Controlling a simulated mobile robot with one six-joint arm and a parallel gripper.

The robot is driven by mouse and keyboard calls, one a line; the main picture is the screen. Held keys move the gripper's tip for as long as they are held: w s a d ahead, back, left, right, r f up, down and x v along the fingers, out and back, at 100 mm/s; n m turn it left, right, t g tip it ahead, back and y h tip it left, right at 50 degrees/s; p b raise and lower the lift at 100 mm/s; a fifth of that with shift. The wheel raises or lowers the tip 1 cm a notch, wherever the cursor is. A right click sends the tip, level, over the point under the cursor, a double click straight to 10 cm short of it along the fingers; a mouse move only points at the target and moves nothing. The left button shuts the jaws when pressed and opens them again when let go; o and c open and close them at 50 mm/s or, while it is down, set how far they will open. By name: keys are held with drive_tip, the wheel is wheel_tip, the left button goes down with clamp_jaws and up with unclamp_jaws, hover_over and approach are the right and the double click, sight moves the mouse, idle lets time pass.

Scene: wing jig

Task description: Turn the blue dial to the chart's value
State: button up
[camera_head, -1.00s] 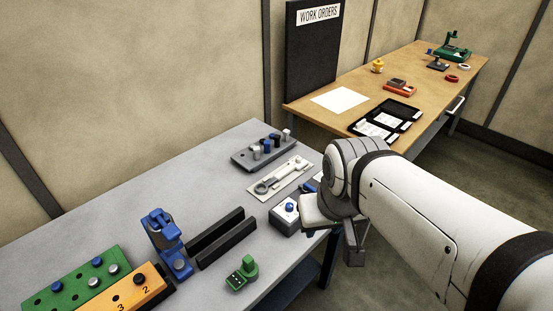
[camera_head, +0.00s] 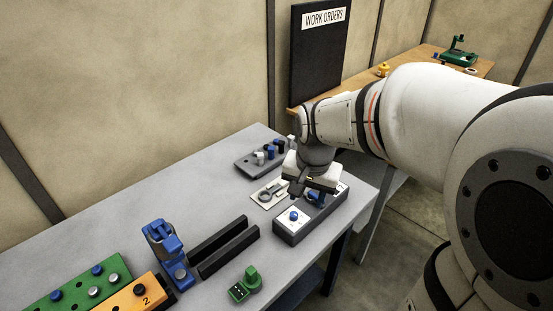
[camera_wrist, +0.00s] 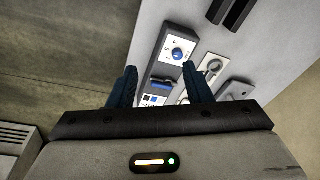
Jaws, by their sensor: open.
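A grey control box (camera_head: 292,234) stands near the table's right edge. Its blue dial (camera_head: 294,216) sits on a white face plate; the same dial also shows in the wrist view (camera_wrist: 178,53), with marks around it too small to read. My gripper (camera_wrist: 161,84) is open and empty, pointing down above the far part of the box, beyond the dial. A second blue part (camera_wrist: 161,84) shows between the fingers in the wrist view, with a white panel bearing blue squares (camera_wrist: 155,99) beside it. I cannot tell whether that panel is the chart. No contact with the dial shows.
A white tray with a grey ring-ended tool (camera_head: 266,193) and a grey peg block (camera_head: 247,165) lie beyond the box. Black rails (camera_head: 228,251), a blue clamp (camera_head: 166,245) and a small green device (camera_head: 244,285) are to the left. A WORK ORDERS board (camera_head: 320,60) stands behind.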

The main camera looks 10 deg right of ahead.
sight(294, 213)
drive_tip(key=w+f+m, duration=0.2)
drive_tip(key=w+f, duration=0.1)
drive_tip(key=w+f+m+g, duration=0.1)
drive_tip(key=w+f+m, duration=0.1)
drive_tip(key=w+f, duration=0.1)
drive_tip(key=w+f+m, duration=0.2)
drive_tip(key=w+f, duration=0.2)
drive_tip(key=shift+w+g, duration=0.3)
drive_tip(key=shift+g, duration=0.1)
drive_tip(key=shift+w+f, duration=0.15)
drive_tip(key=shift+f, duration=0.5)
wheel_tip(294, 213, down, 7)
drive_tip(key=shift+r+p, duration=0.1)
drive_tip(key=shift+p, duration=0.75)
drive_tip(key=shift+c, duration=0.3)
